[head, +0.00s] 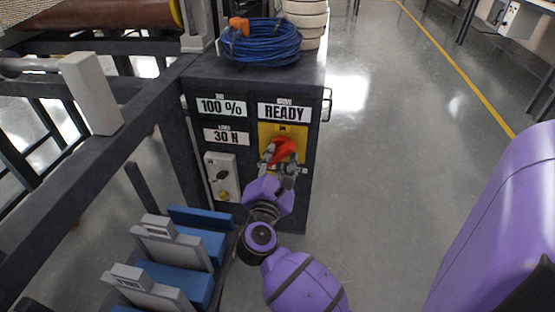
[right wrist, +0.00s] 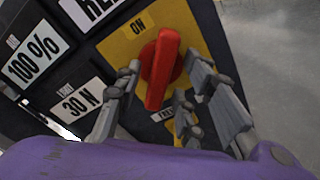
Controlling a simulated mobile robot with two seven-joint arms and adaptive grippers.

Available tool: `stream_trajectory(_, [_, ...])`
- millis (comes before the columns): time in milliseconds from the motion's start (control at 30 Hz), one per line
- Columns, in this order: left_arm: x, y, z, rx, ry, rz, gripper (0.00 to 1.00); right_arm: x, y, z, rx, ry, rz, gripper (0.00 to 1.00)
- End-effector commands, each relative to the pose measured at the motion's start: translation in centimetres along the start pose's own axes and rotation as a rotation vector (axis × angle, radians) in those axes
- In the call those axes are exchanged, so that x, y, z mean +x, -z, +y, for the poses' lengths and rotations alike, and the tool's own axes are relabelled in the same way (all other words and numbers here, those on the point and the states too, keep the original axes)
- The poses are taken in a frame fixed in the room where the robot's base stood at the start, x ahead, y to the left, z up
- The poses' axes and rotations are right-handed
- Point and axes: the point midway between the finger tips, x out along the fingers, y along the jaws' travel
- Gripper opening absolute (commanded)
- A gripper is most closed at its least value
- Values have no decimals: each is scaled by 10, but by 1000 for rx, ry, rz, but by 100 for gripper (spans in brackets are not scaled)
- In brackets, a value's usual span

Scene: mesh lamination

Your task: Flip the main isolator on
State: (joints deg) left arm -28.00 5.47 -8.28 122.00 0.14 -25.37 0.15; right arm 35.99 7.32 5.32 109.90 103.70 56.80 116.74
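The main isolator is a red rotary handle (head: 284,149) on a yellow plate (head: 294,130) on the front of the dark control cabinet. In the right wrist view the red handle (right wrist: 160,70) is turned clockwise from the "ON" mark (right wrist: 138,27) above it. Another label below it is partly hidden by the fingers. My right gripper (head: 281,166) is at the handle, its fingers spread on either side of the grip. A small gap seems to show beside the left finger; contact on the right is unclear. My left gripper is not in view.
The cabinet bears "READY" (head: 284,112), "100 %" (head: 222,106) and "30 N" (head: 227,137) labels. A grey switch panel (head: 222,176) is left of the isolator. A blue cable coil (head: 262,43) lies on top. Machine frame rails stand at left; the floor at right is clear.

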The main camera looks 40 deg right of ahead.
Motion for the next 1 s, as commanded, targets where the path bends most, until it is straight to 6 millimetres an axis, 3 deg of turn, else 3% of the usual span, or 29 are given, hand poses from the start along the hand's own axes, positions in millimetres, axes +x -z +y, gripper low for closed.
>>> stream_trajectory(300, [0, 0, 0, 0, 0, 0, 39, 3, 0, 0, 0, 0, 0, 36])
stream_trajectory(600, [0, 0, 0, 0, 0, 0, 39, 3, 0, 0, 0, 0, 0, 0])
stream_trajectory(1000, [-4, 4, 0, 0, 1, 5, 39, 2, -1, 1, -58, 1, 0, 0])
